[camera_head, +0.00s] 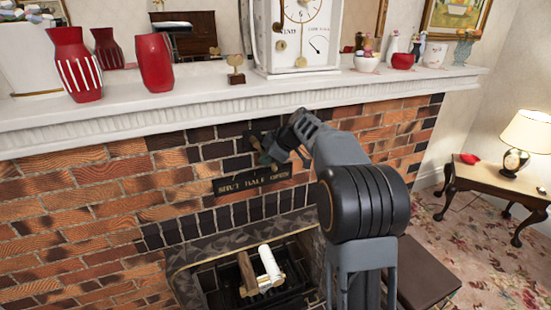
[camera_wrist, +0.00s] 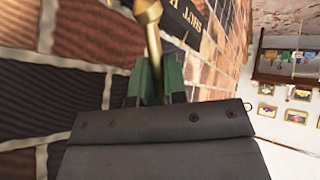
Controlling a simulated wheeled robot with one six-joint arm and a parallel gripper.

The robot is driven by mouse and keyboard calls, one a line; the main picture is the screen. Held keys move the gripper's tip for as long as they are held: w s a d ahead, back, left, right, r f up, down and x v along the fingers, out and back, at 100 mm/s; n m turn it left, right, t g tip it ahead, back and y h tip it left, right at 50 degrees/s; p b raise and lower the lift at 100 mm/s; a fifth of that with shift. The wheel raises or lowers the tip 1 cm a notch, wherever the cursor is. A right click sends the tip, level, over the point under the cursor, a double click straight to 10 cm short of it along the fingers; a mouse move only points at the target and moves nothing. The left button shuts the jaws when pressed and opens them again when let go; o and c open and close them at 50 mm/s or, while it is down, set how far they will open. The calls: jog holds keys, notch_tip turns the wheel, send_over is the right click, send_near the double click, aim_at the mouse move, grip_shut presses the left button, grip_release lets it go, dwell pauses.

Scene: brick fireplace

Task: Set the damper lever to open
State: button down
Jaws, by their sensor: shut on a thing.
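The damper lever (camera_wrist: 150,32) is a brass rod with a rounded end, seen at the top of the wrist view. My gripper (camera_wrist: 158,78) has its green fingers shut on it. In the head view my gripper (camera_head: 268,153) is at the brick wall, just above the dark label plate (camera_head: 240,184) reading SHUT, HALF, OPEN. The gripper hides most of the lever there, so its exact setting cannot be told. Part of the plate also shows in the wrist view (camera_wrist: 186,18).
The white mantel shelf (camera_head: 200,95) juts out just above my gripper, holding red vases (camera_head: 155,62), a clock (camera_head: 300,35) and small ornaments. The firebox with logs (camera_head: 268,262) opens below. A side table with a lamp (camera_head: 520,145) stands at the right.

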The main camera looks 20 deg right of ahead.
jog(key=shift+s+f, duration=0.1)
jog(key=shift+f, duration=0.25)
jog(key=c, duration=1.2)
grip_release()
jog(key=shift+r, duration=0.2)
jog(key=shift+r, duration=0.1)
jog(key=shift+s+d+r, duration=0.1)
jog(key=shift+d+r, duration=0.05)
jog(key=s+d+r, duration=0.1)
jog(key=s+d, duration=0.2)
jog(key=s+d+r+b, duration=0.1)
jog(key=s+d, duration=0.3)
jog(key=s+d+r, duration=0.1)
jog(key=s+d, duration=0.2)
jog(key=s, duration=0.1)
jog(key=shift+d+r, duration=0.2)
jog(key=shift+c, duration=0.3)
